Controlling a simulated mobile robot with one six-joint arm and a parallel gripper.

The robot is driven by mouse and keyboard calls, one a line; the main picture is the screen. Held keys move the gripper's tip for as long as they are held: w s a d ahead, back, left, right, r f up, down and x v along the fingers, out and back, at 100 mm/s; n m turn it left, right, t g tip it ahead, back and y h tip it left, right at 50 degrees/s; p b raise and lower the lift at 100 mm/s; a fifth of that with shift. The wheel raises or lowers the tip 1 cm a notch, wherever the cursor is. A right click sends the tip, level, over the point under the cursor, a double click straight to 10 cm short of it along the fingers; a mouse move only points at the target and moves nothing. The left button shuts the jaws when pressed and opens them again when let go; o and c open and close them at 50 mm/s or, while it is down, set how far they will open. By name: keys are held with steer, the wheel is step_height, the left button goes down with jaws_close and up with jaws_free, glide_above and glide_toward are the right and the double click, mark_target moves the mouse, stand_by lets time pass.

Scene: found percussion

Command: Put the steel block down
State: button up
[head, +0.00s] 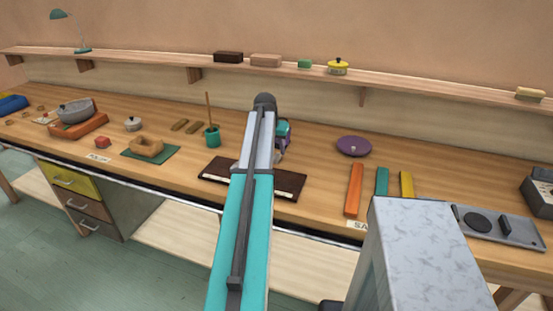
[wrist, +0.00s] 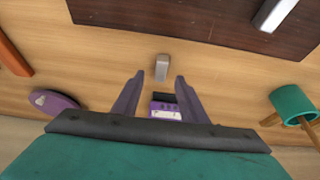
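A small grey block (wrist: 162,67), which looks like the steel block, shows in the wrist view just beyond my fingertips. It appears to stand on the wooden table, with a gap to the finger on each side. My gripper (wrist: 159,76) is open, its two purple fingers apart and not touching the block. In the head view my gripper (head: 283,135) is partly hidden behind my arm, over the table behind the dark board, and the block is hidden. A longer silvery bar (wrist: 275,13) lies on the dark board (wrist: 200,18).
A purple box with a pale label (wrist: 165,108) shows between my fingers, farther back. A teal cup (head: 212,136) with a stick stands left of my gripper. A purple dish (head: 354,146) and orange bar (head: 354,190) lie right. A shelf (head: 150,62) runs along the wall.

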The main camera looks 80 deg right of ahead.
mark_target(277, 156)
steer(key=shift+f, duration=0.1)
steer(key=shift+p+x, duration=1)
steer(key=shift+x, duration=1.45)
jaws_close()
